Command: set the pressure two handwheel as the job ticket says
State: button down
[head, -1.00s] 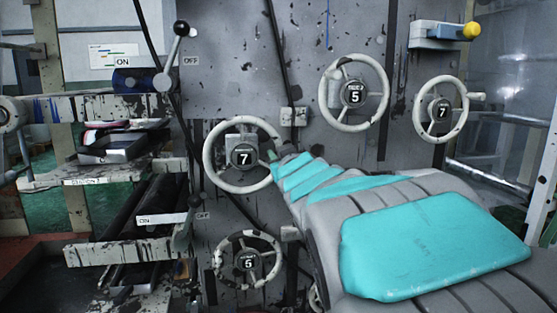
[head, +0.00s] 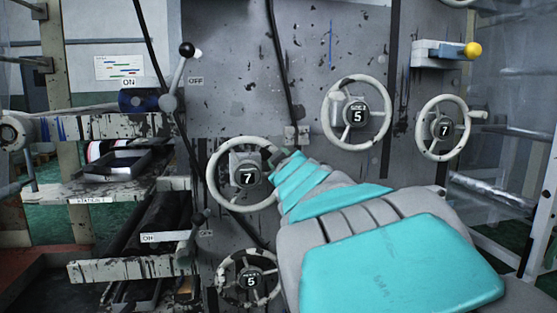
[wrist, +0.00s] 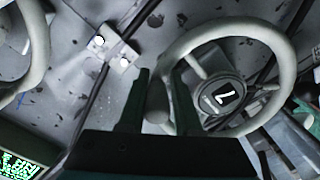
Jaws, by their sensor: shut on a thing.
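A pale handwheel (head: 213,178) with a 7 on its dark hub is at the middle left of the grey panel. My arm covers its right side in the head view. In the wrist view, my gripper (wrist: 160,75) is shut on this handwheel (wrist: 284,40) at its rim, where a rounded knob shows between the fingers. Other handwheels are one reading 5 (head: 383,112) at upper centre, one reading 7 (head: 463,127) at right, and a chipped one (head: 226,273) below, apparently reading 5. The small hub labels are too blurred to read surely.
A sheet with coloured lines (head: 120,67) hangs at upper left; its text is unreadable. A black-knobbed lever (head: 177,75) stands between ON and OFF labels. A tray (head: 112,166) sits on the left shelf.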

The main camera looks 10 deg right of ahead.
jog(key=shift+d+r, duration=0.15)
jog(key=shift+d, duration=0.05)
jog(key=c, duration=1.1)
grip_release()
jog(key=o, duration=0.4)
jog(key=shift+d, duration=0.2)
jog(key=shift+a, duration=0.1)
jog(key=shift+r, duration=0.4)
notch_tip(320, 180, up, 3)
jog(key=shift+r, duration=0.1)
jog(key=s+b, duration=0.1)
jog(key=s, duration=1.5)
jog(key=shift+r, duration=0.45)
